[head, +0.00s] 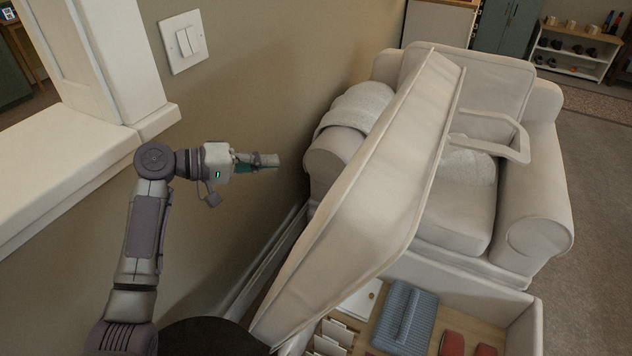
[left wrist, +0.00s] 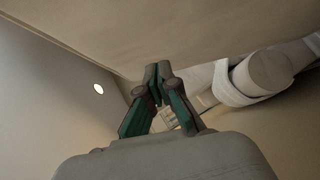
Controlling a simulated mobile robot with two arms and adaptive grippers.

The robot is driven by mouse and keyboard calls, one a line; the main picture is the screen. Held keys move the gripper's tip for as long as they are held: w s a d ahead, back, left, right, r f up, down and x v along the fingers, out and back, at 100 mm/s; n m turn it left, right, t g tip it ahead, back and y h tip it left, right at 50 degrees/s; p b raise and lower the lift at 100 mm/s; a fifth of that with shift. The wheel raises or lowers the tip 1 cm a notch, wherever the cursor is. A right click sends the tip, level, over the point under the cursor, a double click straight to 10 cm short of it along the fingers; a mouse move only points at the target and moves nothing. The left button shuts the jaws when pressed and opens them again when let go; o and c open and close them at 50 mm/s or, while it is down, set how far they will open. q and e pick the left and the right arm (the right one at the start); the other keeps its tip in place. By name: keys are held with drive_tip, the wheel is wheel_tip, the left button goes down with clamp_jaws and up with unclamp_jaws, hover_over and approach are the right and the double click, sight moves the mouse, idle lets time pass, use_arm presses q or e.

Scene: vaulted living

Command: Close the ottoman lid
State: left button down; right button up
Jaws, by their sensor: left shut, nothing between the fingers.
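The ottoman lid (head: 375,185) is a cream padded panel, raised and tilted steeply over the open ottoman box (head: 528,335) in the head view. A loop-shaped cream handle or strap (head: 510,148) stands out from the lid's right side. My left gripper (head: 272,160) is shut and empty, left of the lid and apart from it, near the wall. In the left wrist view its fingertips (left wrist: 156,72) come together with nothing between them. My right gripper is not in view.
A cream armchair (head: 540,200) stands behind the box. A grey throw (head: 358,105) lies over its left arm. The wall with a switch (head: 184,42) is close on the left.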

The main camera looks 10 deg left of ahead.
use_arm(q)
drive_tip(key=shift+s+d+f+p+x, duration=0.15)
drive_tip(key=shift+s+p+x, duration=0.25)
drive_tip(key=shift+x, duration=1.7)
drive_tip(key=shift+s+d+f+p+x, duration=0.1)
drive_tip(key=shift+s+d+p+x, duration=0.25)
drive_tip(key=shift+x, duration=1.8)
drive_tip(key=shift+s+d+f+p+x, duration=0.1)
drive_tip(key=shift+s+p+x, duration=0.4)
drive_tip(key=shift+x, duration=1.6)
drive_tip(key=shift+d, duration=0.1)
